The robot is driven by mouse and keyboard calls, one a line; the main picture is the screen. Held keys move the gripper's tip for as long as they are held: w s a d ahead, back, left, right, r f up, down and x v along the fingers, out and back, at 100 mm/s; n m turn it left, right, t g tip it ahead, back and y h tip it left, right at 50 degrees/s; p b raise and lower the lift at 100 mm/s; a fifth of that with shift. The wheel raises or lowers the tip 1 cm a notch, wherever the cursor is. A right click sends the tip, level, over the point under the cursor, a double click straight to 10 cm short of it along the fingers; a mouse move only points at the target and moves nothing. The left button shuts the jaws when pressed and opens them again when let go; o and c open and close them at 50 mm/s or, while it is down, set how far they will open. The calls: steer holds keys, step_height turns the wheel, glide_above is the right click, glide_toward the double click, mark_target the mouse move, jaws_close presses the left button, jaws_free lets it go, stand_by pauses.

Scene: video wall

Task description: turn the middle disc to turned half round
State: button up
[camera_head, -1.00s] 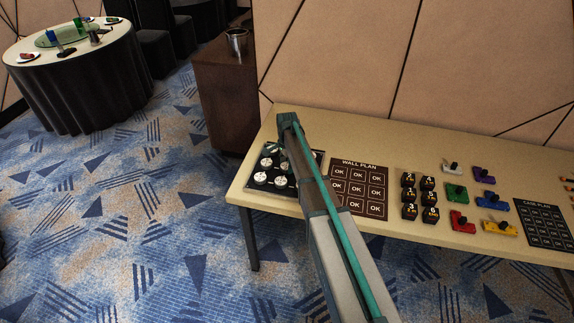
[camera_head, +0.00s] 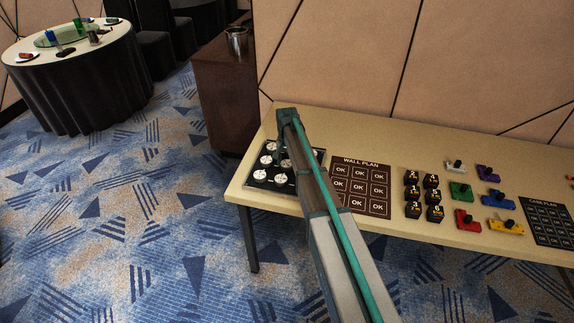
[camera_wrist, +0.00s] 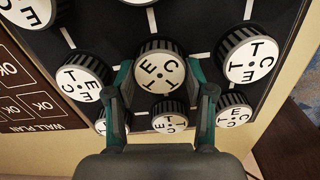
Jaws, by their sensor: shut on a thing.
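The middle disc (camera_wrist: 160,72) is a round knob with a dark ribbed side and a white face bearing black letters. It sits at the centre of a black panel (camera_wrist: 205,38) of similar discs. My gripper (camera_wrist: 159,84) has one finger on each side of this disc and is shut on its rim. In the head view the panel (camera_head: 246,184) lies at the table's left end, and my gripper (camera_head: 285,160) is over it.
Neighbouring discs (camera_wrist: 85,76) stand close on all sides of the fingers. A brown wall plan board (camera_head: 345,203) lies right of the panel. Black numbered blocks (camera_head: 412,194) and coloured pieces (camera_head: 461,191) sit farther right on the table (camera_head: 395,128).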

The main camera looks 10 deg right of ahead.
mark_target(286, 163)
steer(key=n+b, duration=0.1)
steer(key=n, duration=0.4)
steer(key=shift+a+n+b, duration=0.1)
steer(key=shift+n+b, duration=0.2)
steer(key=shift+a+n+b, duration=0.1)
steer(key=shift+n+b, duration=0.35)
steer(key=shift+n, duration=1.85)
steer(key=o, duration=1.2)
steer(key=shift+c, duration=0.2)
step_height(286, 163, up, 12)
